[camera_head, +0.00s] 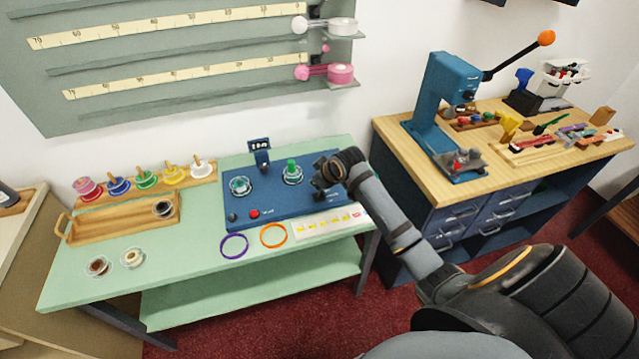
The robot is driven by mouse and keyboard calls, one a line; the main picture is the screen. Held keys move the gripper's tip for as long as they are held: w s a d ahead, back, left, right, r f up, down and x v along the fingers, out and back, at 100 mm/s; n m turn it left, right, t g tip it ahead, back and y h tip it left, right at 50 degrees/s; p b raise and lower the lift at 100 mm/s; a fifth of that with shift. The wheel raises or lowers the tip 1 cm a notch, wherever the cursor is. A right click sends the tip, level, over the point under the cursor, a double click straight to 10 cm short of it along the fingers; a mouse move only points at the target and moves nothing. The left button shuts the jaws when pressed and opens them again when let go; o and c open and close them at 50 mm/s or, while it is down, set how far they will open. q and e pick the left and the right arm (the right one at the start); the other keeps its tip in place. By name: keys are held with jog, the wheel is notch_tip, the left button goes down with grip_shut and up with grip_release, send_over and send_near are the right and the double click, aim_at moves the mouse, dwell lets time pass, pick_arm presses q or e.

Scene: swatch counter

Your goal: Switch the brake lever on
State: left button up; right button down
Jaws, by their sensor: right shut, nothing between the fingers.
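A blue control panel (280,206) lies on the green counter, with a small upright display (259,147) at its back edge. A red button (254,213) and a dark knob (232,216) are at its front left. My right gripper (322,184) is shut and empty over the right part of the panel and hides some of it. I cannot make out the brake lever for sure; it may be behind the gripper. A long lever with an orange ball (546,38) belongs to the blue press (443,95) on the wooden bench. My left gripper is out of view.
Two round stations, one with a green piece (291,165), sit on the panel. Purple (234,246) and orange (273,235) rings and a label strip lie in front.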

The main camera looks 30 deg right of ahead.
jog(key=shift+s+f+t, duration=0.15)
jog(key=shift+s+t, duration=0.15)
jog(key=shift+t, duration=0.1)
jog(key=shift+s+a+f+t, duration=0.1)
jog(key=shift+f+t, duration=0.05)
jog(key=shift+t, duration=0.15)
jog(key=shift+s+a+t, duration=0.1)
jog(key=shift+t, duration=0.2)
jog(key=shift+s+h, duration=0.1)
jog(key=shift+h, duration=0.2)
jog(key=shift+p, duration=0.45)
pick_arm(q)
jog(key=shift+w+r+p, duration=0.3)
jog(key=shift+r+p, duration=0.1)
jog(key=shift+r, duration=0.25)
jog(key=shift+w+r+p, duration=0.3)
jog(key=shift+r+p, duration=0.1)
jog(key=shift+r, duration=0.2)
pick_arm(e)
jog(key=shift+r, duration=0.8)
